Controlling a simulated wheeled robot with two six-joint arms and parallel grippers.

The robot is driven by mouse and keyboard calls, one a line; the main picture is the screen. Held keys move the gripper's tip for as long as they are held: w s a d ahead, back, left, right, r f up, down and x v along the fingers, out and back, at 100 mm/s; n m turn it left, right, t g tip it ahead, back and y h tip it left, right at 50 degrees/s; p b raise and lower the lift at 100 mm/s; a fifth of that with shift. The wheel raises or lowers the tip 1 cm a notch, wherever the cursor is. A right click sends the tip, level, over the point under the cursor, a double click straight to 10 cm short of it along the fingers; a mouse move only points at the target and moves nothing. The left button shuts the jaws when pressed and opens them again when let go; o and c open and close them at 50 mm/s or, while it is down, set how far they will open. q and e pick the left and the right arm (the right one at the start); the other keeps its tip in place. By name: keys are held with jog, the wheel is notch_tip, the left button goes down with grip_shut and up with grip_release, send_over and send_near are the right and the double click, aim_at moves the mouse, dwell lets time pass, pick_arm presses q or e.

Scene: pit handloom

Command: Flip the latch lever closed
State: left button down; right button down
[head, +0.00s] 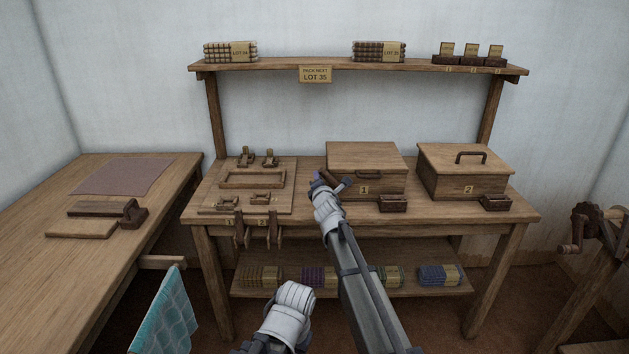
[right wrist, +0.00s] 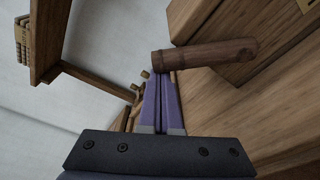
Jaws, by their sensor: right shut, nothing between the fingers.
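A brown, round wooden lever (right wrist: 205,55) lies across the tips of my right gripper in the right wrist view, next to a wooden box side. My right gripper (right wrist: 158,80) is shut with its purple fingers together and nothing between them. Its tips touch or nearly touch the lever's left end; I cannot tell which. In the head view, the right gripper (head: 321,182) is at the left front of the wooden box marked 1 (head: 385,187), and the arm hides part of the lever there. A grey part of my left arm shows at the bottom, without its fingers.
A wooden board with pegs and small fittings (head: 290,207) lies left of box 1 on the workbench (head: 205,208). Box 2 (head: 450,183) stands to the right. A shelf (head: 340,66) runs above. Dark small blocks (head: 394,203) sit before the boxes. A side table (head: 60,270) is at left.

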aim_at(329, 169)
jog(key=d+r+m, duration=0.1)
jog(key=r+m, duration=0.1)
jog(key=shift+d+m+p, duration=0.3)
jog(key=shift+d+p, duration=0.05)
jog(key=shift+p, duration=0.05)
jog(key=shift+d+r+m+t+y, duration=0.25)
jog(key=shift+d+m, duration=0.25)
jog(key=shift+m, duration=0.25)
jog(key=shift+d+r+m+t+y, duration=0.15)
jog(key=shift+d+r+m, duration=0.25)
jog(key=shift+m, duration=0.35)
pick_arm(q)
jog(key=shift+d+r, duration=0.3)
jog(key=shift+r, duration=0.55)
pick_arm(e)
jog(key=shift+d+r+m, duration=0.1)
jog(key=shift+d+m, duration=0.3)
pick_arm(q)
jog(key=shift+d, duration=0.1)
pick_arm(e)
jog(key=shift+d, duration=0.1)
pick_arm(q)
jog(key=shift+d+r+p, duration=0.1)
jog(key=shift+d+p, duration=0.25)
jog(key=shift+d, duration=0.15)
pick_arm(e)
jog(key=shift+d+r, duration=0.15)
jog(key=shift+d, duration=0.5)
